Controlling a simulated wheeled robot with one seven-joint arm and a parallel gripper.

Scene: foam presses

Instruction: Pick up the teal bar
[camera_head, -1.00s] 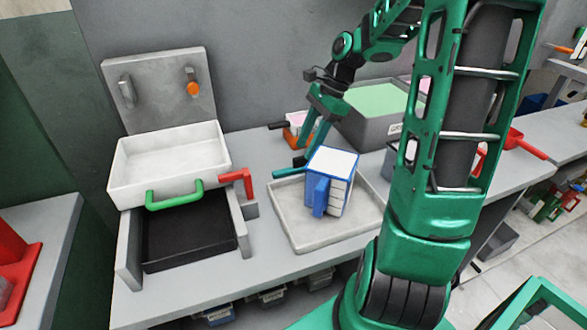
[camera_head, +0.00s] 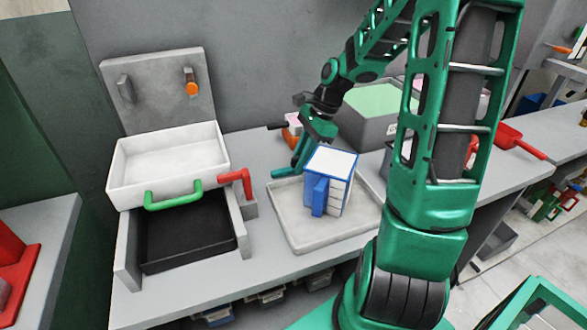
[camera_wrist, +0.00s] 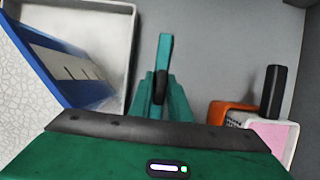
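The teal bar (camera_head: 284,173) is thin and lies near the back left edge of the grey tray. In the wrist view the bar (camera_wrist: 165,52) points away from me, its near part between my two green fingers. My gripper (camera_head: 299,160) reaches down to the right end of the bar. In the wrist view my gripper (camera_wrist: 161,88) has its fingers close together, one on each side of the bar, and looks shut on it. The fingers cover the bar's near end. I cannot tell whether the bar is clear of the surface.
A blue and white block (camera_head: 333,180) stands in the grey tray (camera_head: 290,236), close beside my gripper. An orange item (camera_wrist: 229,110) and a dark handle (camera_wrist: 273,88) lie to the right in the wrist view. A white basin (camera_head: 168,160) and grey bin (camera_head: 365,128) stand nearby.

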